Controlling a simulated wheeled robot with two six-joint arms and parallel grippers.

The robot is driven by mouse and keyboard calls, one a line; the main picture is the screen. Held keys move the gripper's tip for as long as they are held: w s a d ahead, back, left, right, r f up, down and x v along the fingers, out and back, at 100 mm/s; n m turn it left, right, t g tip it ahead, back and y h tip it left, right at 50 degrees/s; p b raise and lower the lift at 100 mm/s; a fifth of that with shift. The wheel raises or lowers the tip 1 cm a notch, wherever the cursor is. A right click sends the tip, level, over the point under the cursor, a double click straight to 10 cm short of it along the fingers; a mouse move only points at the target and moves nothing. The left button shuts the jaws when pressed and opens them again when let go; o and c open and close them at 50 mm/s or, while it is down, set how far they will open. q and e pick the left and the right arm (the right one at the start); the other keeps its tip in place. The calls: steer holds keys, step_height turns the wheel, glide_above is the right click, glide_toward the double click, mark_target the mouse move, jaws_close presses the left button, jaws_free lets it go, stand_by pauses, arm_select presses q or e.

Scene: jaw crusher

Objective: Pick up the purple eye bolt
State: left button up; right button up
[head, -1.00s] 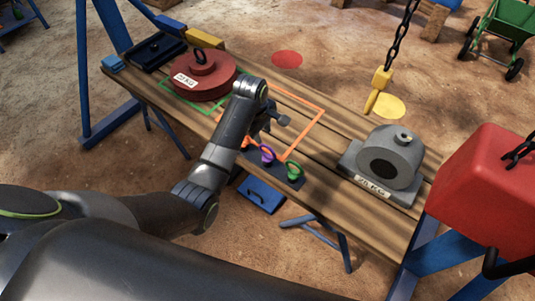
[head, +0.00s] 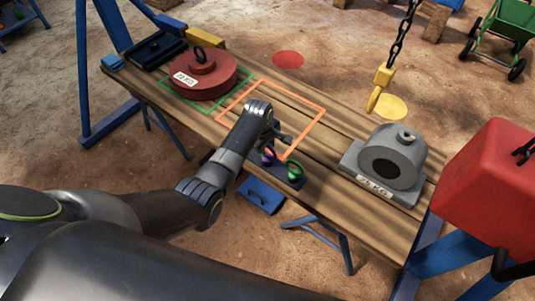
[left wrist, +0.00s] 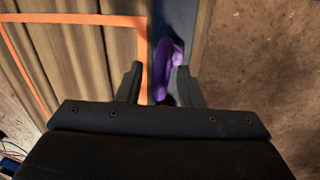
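The purple eye bolt (head: 267,156) stands on a dark strip (head: 290,183) at the near edge of the wooden bench, partly hidden by my left gripper. In the left wrist view the purple eye bolt (left wrist: 168,68) shows between and beyond the two fingers. My left gripper (head: 280,143) is right above and beside it. In the left wrist view the fingers of my left gripper (left wrist: 160,76) are apart, with no visible grip on the bolt. My right gripper is not in view.
A green eye bolt (head: 295,170) stands close to the right of the purple one. An orange outline (head: 305,133) marks the bench top. A red weight (head: 208,80) stands left, a grey housing (head: 390,160) right. A yellow hook (head: 380,85) hangs behind.

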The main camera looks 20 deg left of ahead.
arm_select(q)
jaws_close()
stand_by(0.3)
step_height(320, 180, up, 10)
steer(key=shift+p, duration=0.75)
steer(key=shift+r, duration=0.1)
